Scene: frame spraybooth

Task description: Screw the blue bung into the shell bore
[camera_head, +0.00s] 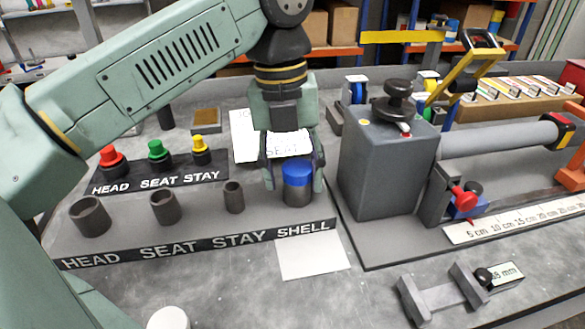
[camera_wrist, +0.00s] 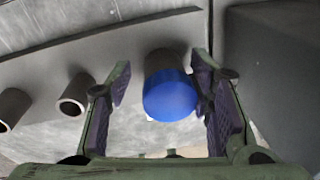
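The blue bung (camera_head: 297,173) sits upright at the top of the grey shell (camera_head: 297,194), by the SHELL label. How deep it is in the bore cannot be told. My gripper (camera_head: 293,182) points down over it, one finger on each side. In the wrist view the fingers (camera_wrist: 161,62) are spread wide. The blue bung (camera_wrist: 170,95) lies between them, with a clear gap to the left finger. It is close to the right finger, and whether they touch is unclear. The shell (camera_wrist: 166,58) shows partly behind the bung.
Several empty grey cylinders, one a STAY cylinder (camera_head: 234,197), stand to the left. Red (camera_head: 112,158), green (camera_head: 156,151) and yellow (camera_head: 200,146) bungs stand behind them. A large grey block (camera_head: 385,170) stands close on the right. A white sheet (camera_head: 312,258) lies in front.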

